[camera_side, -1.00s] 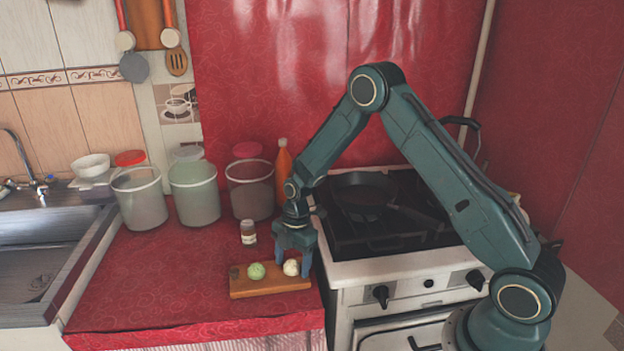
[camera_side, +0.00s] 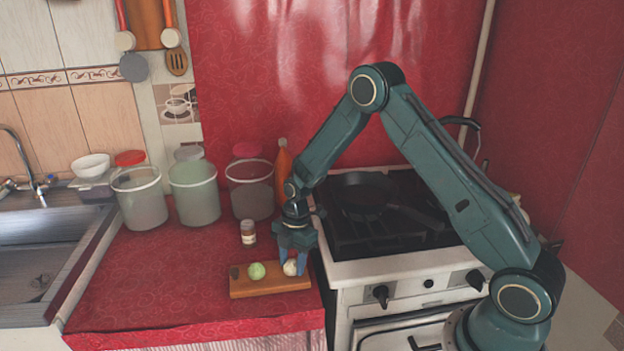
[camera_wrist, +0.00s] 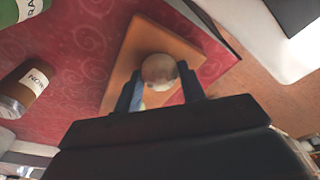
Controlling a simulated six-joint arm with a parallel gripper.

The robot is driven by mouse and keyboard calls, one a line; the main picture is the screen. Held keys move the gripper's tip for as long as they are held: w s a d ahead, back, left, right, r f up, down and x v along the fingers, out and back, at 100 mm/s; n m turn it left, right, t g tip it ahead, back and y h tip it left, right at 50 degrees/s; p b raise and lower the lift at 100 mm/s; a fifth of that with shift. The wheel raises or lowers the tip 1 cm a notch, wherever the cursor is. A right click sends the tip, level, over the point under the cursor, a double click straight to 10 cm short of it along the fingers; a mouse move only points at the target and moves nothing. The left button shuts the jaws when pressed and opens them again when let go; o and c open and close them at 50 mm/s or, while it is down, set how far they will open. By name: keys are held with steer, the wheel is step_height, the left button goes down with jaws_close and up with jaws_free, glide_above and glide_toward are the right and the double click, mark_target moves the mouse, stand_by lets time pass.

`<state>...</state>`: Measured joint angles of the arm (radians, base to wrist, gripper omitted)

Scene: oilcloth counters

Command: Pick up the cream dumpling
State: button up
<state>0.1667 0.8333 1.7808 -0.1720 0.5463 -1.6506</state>
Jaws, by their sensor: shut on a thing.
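The cream dumpling (camera_side: 290,267) is at the right end of a wooden board (camera_side: 250,289). My gripper (camera_side: 292,268) points down over that end, with its fingers on either side of the dumpling and shut on it. In the wrist view the dumpling (camera_wrist: 158,70) sits between the two dark fingertips (camera_wrist: 162,84), over the board (camera_wrist: 140,38). It appears still at board level. A green dumpling (camera_side: 256,271) lies on the board to the left of the cream one.
A small labelled jar (camera_side: 248,233) stands behind the board. Large tubs (camera_side: 194,192) and an orange bottle (camera_side: 283,165) stand farther back. The stove (camera_side: 400,262) with a pan (camera_side: 365,192) is close on the right. The red counter (camera_side: 150,280) is clear to the left.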

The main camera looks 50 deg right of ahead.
mark_target(293, 261)
steer(key=shift+r, duration=0.1)
step_height(293, 261, up, 20)
stand_by(0.7)
steer(key=shift+d, duration=0.1)
stand_by(0.4)
